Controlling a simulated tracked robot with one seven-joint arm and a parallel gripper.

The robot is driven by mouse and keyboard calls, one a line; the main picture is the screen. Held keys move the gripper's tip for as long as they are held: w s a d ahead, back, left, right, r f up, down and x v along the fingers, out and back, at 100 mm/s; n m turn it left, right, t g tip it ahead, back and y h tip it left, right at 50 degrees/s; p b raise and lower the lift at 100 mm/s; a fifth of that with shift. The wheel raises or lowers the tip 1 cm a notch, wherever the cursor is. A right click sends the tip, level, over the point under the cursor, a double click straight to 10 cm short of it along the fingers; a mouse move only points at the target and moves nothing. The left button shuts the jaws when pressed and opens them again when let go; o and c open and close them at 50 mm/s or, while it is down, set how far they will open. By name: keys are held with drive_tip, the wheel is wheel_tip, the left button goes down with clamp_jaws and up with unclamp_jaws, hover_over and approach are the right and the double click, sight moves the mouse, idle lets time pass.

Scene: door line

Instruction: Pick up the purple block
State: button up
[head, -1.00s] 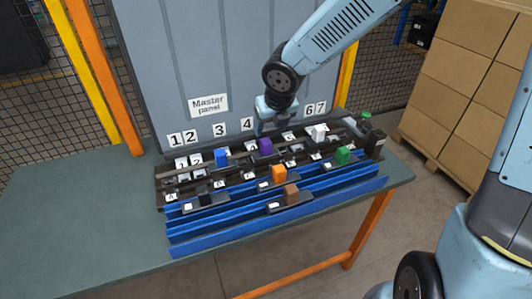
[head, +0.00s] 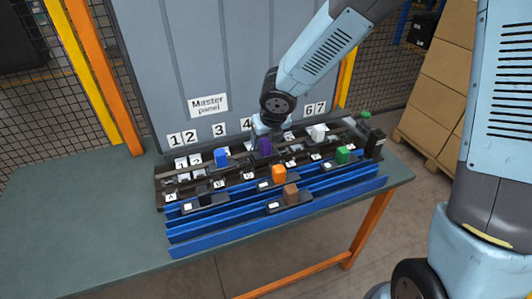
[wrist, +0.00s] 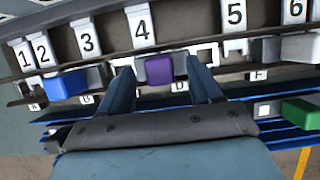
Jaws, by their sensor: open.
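The purple block (head: 264,147) sits on the dark rack on the table, between the blue block and the white block. In the wrist view the purple block (wrist: 159,69) lies between the fingertips of my gripper (wrist: 162,73), just below the number 4 label. My gripper (head: 268,128) is above and behind the block in the head view, open, with a finger on each side of it. A gap shows between each finger and the block. Whether the block is touched cannot be told.
A blue block (head: 221,157) stands left on the rack, a white block (head: 318,132) right. Orange (head: 278,173), brown (head: 291,193) and green (head: 342,155) blocks sit on the blue rails (head: 240,229) in front. A grey panel (head: 165,70) stands behind. The table's left side (head: 80,220) is clear.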

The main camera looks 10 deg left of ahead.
drive_tip(key=shift+x, duration=1.15)
clamp_jaws()
